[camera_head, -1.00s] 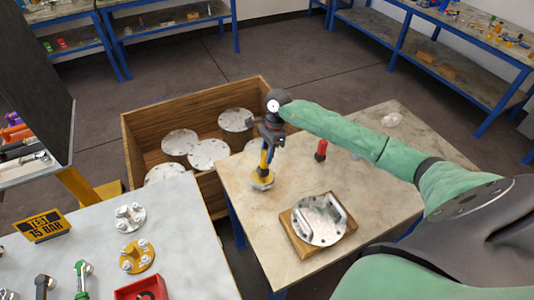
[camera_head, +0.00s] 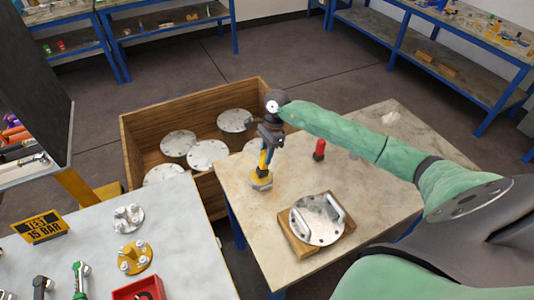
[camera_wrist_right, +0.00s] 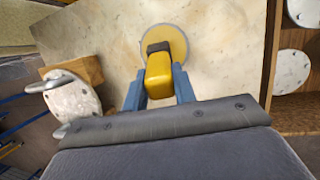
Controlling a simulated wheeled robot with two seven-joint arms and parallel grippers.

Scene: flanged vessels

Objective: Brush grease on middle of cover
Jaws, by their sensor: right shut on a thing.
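The cover (camera_head: 318,219) is a round grey metal disc with bolt holes and two raised handles. It lies on a wooden block on the right-hand table, and it also shows at the left of the right wrist view (camera_wrist_right: 73,103). My right gripper (camera_head: 265,150) is shut on the yellow handle of a brush (camera_head: 264,161), which points down. Its lower end is at a round yellow pot (camera_head: 261,181) at the table's left side; the pot hides the tip. The right wrist view shows the yellow handle (camera_wrist_right: 159,76) between my blue fingers. My left gripper is not in view.
A red-topped item (camera_head: 320,149) stands behind the cover. A wooden crate (camera_head: 133,150) with several round metal discs is beyond the table's left edge. A nearer table (camera_head: 185,235) holds flanges, a red tray and a sign. Bare tabletop lies between pot and cover.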

